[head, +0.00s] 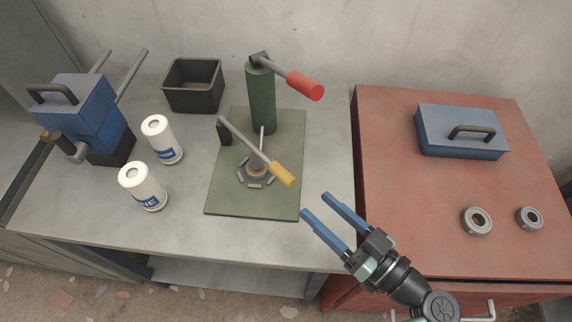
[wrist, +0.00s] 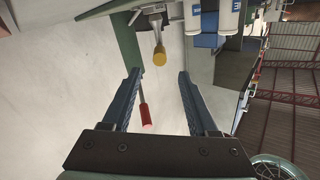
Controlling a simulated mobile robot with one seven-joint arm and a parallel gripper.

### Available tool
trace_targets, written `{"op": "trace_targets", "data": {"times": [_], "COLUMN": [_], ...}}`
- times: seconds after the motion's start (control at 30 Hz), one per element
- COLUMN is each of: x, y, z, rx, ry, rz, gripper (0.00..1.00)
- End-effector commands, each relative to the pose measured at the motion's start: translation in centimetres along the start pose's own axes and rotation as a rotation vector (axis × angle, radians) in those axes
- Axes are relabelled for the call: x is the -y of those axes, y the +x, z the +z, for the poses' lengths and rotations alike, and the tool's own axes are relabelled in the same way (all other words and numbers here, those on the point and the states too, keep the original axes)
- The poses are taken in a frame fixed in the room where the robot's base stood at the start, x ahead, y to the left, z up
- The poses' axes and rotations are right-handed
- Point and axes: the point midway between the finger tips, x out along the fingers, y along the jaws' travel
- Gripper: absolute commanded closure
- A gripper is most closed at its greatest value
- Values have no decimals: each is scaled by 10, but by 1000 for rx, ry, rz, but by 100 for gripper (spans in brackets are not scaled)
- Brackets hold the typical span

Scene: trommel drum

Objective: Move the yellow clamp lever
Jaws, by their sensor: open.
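The yellow clamp lever (head: 283,174) is a grey bar with a yellow grip, angled down to the right over a small round fixture (head: 257,170) on a green base plate (head: 230,200). Its yellow grip also shows in the wrist view (wrist: 159,57), beyond the fingertips and near the middle of the gap. My gripper (head: 322,203) has blue fingers, open and empty, to the lower right of the yellow grip and apart from it. The open fingers also show in the wrist view (wrist: 157,75).
A green column (head: 261,100) with a red-handled lever (head: 305,86) stands behind the yellow lever. Two white canisters (head: 162,140) and a blue machine (head: 85,110) are at left. A black bin (head: 193,88) is behind. A red cabinet (head: 400,200) with a blue box (head: 460,133) is at right.

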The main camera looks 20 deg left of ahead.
Motion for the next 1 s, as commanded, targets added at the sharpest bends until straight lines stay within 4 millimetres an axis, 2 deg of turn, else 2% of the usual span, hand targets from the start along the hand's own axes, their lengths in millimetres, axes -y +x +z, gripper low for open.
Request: {"op": "trace_targets", "data": {"times": [0.3,0.5,0.7,0.93,1.0], "x": [2,0,0,0,0], "y": [68,96,106,106,106], "z": [-2,-2,0,0,0], "rx": [3,2,2,2,2], "ry": [2,2,1,1,1], "rz": [-5,-2,0,1,1], "gripper": [40,40,40,40,51]}}
